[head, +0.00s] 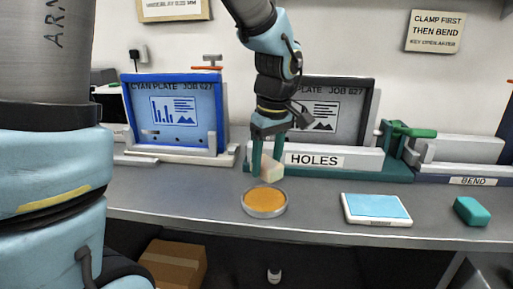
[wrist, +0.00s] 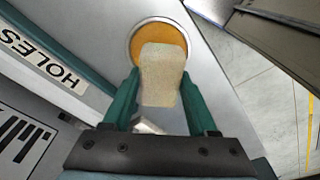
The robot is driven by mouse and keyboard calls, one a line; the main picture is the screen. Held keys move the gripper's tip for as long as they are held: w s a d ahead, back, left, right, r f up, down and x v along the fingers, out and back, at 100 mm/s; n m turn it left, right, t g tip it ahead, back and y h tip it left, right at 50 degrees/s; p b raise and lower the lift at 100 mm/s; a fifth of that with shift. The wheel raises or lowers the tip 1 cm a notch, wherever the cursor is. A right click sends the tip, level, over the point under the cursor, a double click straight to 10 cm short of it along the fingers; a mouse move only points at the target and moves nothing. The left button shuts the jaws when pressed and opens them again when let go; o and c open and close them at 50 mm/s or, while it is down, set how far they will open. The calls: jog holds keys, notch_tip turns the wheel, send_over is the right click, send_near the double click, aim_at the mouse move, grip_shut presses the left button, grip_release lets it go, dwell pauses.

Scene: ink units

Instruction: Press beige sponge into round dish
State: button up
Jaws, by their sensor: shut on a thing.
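A beige sponge (head: 271,168) is held between the green fingers of my gripper (head: 264,165). In the wrist view the sponge (wrist: 160,75) sits between the two fingertips (wrist: 160,88) and covers part of the dish. The round dish (head: 265,212) has a pale metal rim and an orange-yellow inside. It stands near the front edge of the bench, and it also shows in the wrist view (wrist: 133,44). In the head view the sponge is above and behind the dish, apart from it.
A white tray with a blue pad (head: 376,209) and a teal block (head: 471,211) lie to the right on the grey bench (head: 320,233). The HOLES unit (head: 318,160) stands close behind my gripper. A blue-framed plate (head: 176,113) stands at left. The bench left of the dish is clear.

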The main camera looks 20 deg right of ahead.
aim_at(264, 196)
jog(key=shift+w+f, duration=0.15)
jog(key=shift+w, duration=0.35)
jog(key=shift+f+b, duration=2.35)
jog(key=shift+f, duration=0.55)
jog(key=shift+s+f+b, duration=0.1)
jog(key=shift+f+b, duration=0.35)
jog(key=shift+f, duration=0.1)
jog(key=shift+r, duration=0.1)
jog(key=shift+r+p, duration=2.75)
jog(key=shift+r, duration=0.75)
